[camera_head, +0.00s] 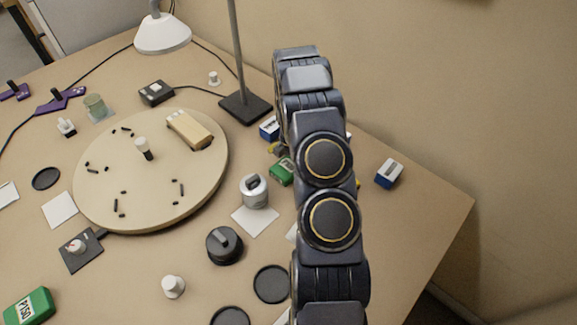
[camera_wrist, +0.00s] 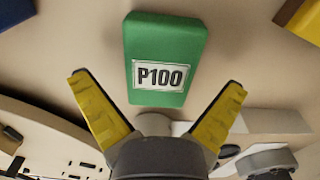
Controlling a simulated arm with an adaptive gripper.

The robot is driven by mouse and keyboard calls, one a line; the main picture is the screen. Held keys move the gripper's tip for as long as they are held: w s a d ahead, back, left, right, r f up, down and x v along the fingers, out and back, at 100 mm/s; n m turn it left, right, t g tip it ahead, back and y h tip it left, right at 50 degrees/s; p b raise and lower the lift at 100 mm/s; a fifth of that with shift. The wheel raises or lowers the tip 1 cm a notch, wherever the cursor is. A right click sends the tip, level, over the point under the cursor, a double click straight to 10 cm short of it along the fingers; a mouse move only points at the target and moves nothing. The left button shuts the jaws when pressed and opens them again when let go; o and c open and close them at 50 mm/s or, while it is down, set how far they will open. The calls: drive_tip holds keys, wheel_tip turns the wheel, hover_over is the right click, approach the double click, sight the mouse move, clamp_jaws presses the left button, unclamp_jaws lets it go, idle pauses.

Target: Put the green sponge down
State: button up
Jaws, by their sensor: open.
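A green sponge block (camera_wrist: 166,40) with a white P100 label lies on the table in the wrist view. My gripper (camera_wrist: 158,82) is open, its two yellow fingers spread wide to either side of the block's near end. Neither finger visibly touches it. In the head view a green block (camera_head: 282,172) shows beside my arm, partly hidden by it. My gripper is mostly hidden behind the arm there, with only small yellow bits showing.
A second green block (camera_head: 30,306), labelled P150, lies at the front left. A round wooden board (camera_head: 100,200) with small black pieces fills the left middle. A grey canister (camera_head: 255,191), a lamp stand base (camera_head: 245,107) and a blue-white block (camera_head: 389,173) are near my arm.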

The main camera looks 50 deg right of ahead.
wheel_tip(320, 180, up, 11)
drive_tip(key=s+a+r+m, duration=0.2)
drive_tip(key=a+r+m, duration=0.3)
drive_tip(key=a+r, duration=0.7)
drive_tip(key=s+a+r+m+g, duration=0.1)
drive_tip(key=s+a+r+m, duration=0.1)
drive_tip(key=s+a+m, duration=0.3)
drive_tip(key=s+a+r+m, duration=0.1)
drive_tip(key=s+a+r, duration=0.1)
drive_tip(key=a, duration=0.5)
drive_tip(key=s+a+r+m, duration=0.1)
drive_tip(key=s+a+m, duration=0.2)
drive_tip(key=s, duration=0.4)
drive_tip(key=s+a+r+m, duration=0.1)
drive_tip(key=s+a+m, duration=0.3)
drive_tip(key=s, duration=0.3)
drive_tip(key=shift+s+g, duration=0.15)
drive_tip(key=shift+g, duration=0.15)
